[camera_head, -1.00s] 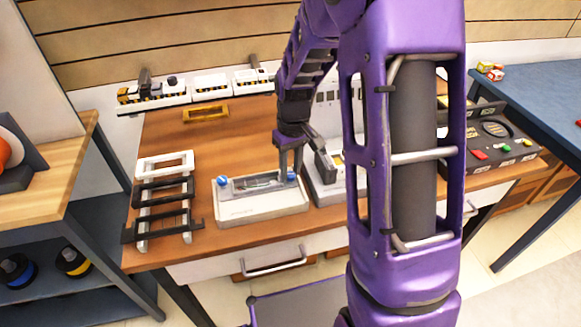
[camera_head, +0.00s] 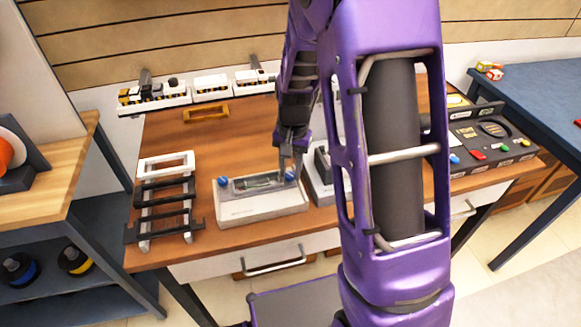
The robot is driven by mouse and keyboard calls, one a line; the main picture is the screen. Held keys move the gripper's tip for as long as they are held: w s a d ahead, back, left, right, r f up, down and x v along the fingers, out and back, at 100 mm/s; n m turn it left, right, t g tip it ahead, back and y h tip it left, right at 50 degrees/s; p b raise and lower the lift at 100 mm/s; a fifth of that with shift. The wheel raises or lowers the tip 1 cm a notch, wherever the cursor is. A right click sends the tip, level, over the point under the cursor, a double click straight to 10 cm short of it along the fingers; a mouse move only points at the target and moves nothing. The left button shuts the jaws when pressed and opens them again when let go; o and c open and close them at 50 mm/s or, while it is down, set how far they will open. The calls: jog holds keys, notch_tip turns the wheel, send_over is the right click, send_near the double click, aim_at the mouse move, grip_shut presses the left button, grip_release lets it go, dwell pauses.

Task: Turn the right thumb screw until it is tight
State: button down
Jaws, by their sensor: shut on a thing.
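A white fixture (camera_head: 258,209) with a recessed grey top and a green board inside stands near the table's front edge. A blue left thumb screw (camera_head: 223,181) sits at its left end. The blue right thumb screw (camera_head: 290,176) is at its right end, partly covered by the fingers. My gripper (camera_head: 290,167) points down at the right thumb screw and is shut on it. The contact itself is small and partly hidden.
A white and black rack (camera_head: 165,165) stands left of the fixture. A grey device (camera_head: 322,175) is close on the right, partly behind my arm. The brown tabletop (camera_head: 235,140) between is clear.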

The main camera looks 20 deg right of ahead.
aim_at(293, 175)
jog(key=shift+m, duration=0.4)
jog(key=c, duration=0.6)
grip_release()
notch_tip(293, 175, up, 17)
jog(key=p, duration=0.2)
jog(key=shift+s+d+r, duration=0.2)
jog(key=shift+d, duration=0.05)
